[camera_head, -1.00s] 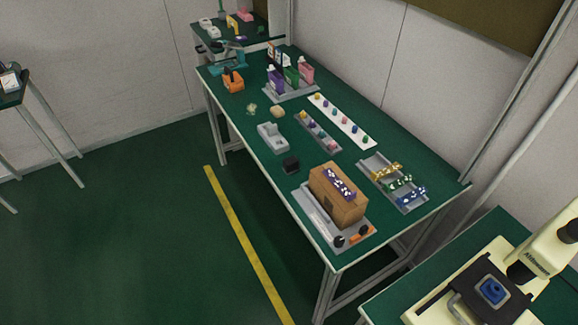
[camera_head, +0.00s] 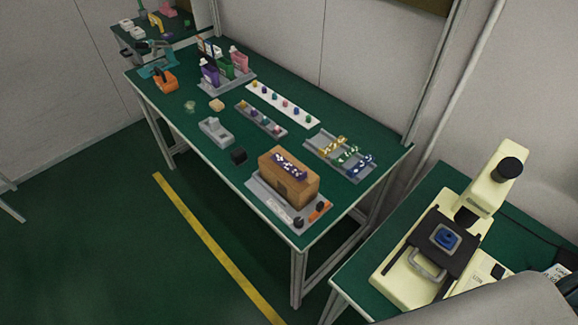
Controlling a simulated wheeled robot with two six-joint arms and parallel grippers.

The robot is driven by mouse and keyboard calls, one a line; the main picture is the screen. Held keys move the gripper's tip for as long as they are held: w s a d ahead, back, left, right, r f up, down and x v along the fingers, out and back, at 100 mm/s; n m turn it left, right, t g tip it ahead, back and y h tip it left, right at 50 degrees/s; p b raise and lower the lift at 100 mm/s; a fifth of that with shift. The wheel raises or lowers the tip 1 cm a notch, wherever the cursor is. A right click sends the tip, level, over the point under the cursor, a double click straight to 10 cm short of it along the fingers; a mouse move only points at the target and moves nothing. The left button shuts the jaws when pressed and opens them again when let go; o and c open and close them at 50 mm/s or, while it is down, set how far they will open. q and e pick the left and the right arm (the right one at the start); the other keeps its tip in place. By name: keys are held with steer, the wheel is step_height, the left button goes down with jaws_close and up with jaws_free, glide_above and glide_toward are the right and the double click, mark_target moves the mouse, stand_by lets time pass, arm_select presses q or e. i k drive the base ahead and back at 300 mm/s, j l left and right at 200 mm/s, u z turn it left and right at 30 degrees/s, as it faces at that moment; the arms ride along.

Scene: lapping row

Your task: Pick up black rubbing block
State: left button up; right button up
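The black rubbing block (camera_head: 239,156) is a small dark cube on the green-topped table (camera_head: 185,131). It lies near the table's front long edge, between a grey fixture (camera_head: 216,131) and the grey tray under a brown box. Nothing covers it from this view. Neither of my grippers shows in the head view.
A brown box (camera_head: 288,181) stands on a grey tray (camera_head: 262,200) right of the block. Beyond are a tray of coloured parts (camera_head: 340,155) and a white strip (camera_head: 282,104). A cream microscope (camera_head: 440,240) stands on another table. Open floor (camera_head: 120,230) lies in front, with a yellow line.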

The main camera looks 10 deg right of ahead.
mark_target(238, 157)
steer(key=z, duration=0.4)
steer(key=i+j+z, duration=0.15)
steer(key=j+z, duration=0.15)
steer(key=j, duration=0.15)
steer(key=i+j+z, duration=0.1)
steer(key=j+z, duration=0.25)
steer(key=j, duration=0.15)
steer(key=j+z, duration=0.3)
steer(key=j, duration=0.15)
